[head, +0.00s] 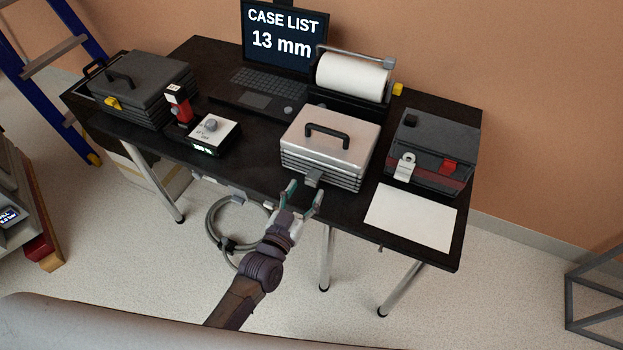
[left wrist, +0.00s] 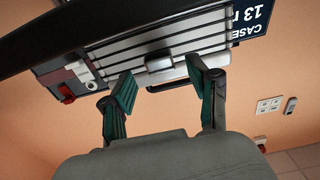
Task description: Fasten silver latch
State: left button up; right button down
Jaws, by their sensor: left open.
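The silver case (head: 330,140) stands closed near the table's front edge, its black handle on top. A grey silver latch (head: 314,176) sits at the middle of its ribbed front; it also shows in the left wrist view (left wrist: 160,62). I cannot tell whether it is fastened. My left gripper (head: 304,191) is open in front of this latch, its green-padded fingers apart, with nothing between them; it also shows in the left wrist view (left wrist: 160,76). A second silver latch (head: 405,167) is on the dark box to the right. My right gripper is not in view.
The dark box (head: 440,138) also has a red latch (head: 449,166). A white sheet (head: 410,217) lies in front of it. A white device (head: 214,134), a red-and-black tool (head: 178,104) and a dark case (head: 145,88) stand left. A laptop (head: 262,88) and paper roll (head: 352,76) are behind.

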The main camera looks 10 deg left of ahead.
aim_at(310, 183)
pick_arm(q)
jog(key=shift+x, duration=2.1)
jog(key=shift+c, duration=0.3)
